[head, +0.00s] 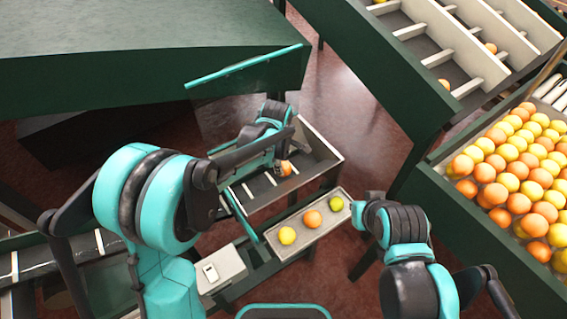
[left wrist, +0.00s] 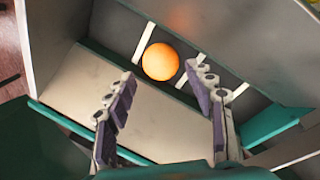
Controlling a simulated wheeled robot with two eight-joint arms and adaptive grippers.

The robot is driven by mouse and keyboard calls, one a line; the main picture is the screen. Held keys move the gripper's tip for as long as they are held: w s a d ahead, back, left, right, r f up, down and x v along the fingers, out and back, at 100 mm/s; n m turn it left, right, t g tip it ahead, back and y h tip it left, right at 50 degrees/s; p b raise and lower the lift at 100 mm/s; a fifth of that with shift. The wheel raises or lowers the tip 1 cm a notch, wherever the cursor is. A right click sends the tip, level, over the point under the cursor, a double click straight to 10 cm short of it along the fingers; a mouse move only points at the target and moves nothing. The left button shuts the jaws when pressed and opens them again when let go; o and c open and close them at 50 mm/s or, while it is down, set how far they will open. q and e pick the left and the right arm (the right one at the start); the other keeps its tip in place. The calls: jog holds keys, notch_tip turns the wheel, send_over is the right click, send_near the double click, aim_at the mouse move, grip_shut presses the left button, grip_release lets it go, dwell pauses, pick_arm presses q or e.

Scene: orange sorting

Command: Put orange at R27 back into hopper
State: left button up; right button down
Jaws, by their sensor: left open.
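An orange fruit (head: 285,168) lies in a grey slotted tray (head: 325,152) with pale dividers, at the centre of the head view. In the left wrist view the orange (left wrist: 160,61) sits against the dividers, just beyond my left fingertips. My left gripper (left wrist: 161,80) is open and empty, its fingers spread to either side of the orange's line. In the head view my left arm partly covers the tray. My right gripper (head: 360,212) is beside the small fruit tray; its jaws are not clear. A bin heaped with oranges and yellow fruit stands at the right. No R27 label is readable.
A small tray (head: 262,238) holds an orange fruit and two yellow-green ones. A grey sloped rack (head: 425,45) with dividers is at the upper right. A large green table (head: 120,75) fills the upper left.

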pick_arm(q)
jog(key=p+v, duration=0.1)
jog(key=v, duration=0.6)
jog(key=s+a+r+m+t, duration=0.2)
jog(key=s+a+r+m, duration=0.5)
jog(key=s+a, duration=0.3)
jog(key=s+a+f+m+t, duration=0.2)
jog(key=s+a+m, duration=0.5)
jog(key=s, duration=0.3)
jog(key=shift+s+m+t+y, duration=0.35)
jog(key=shift+m+t+y, duration=0.05)
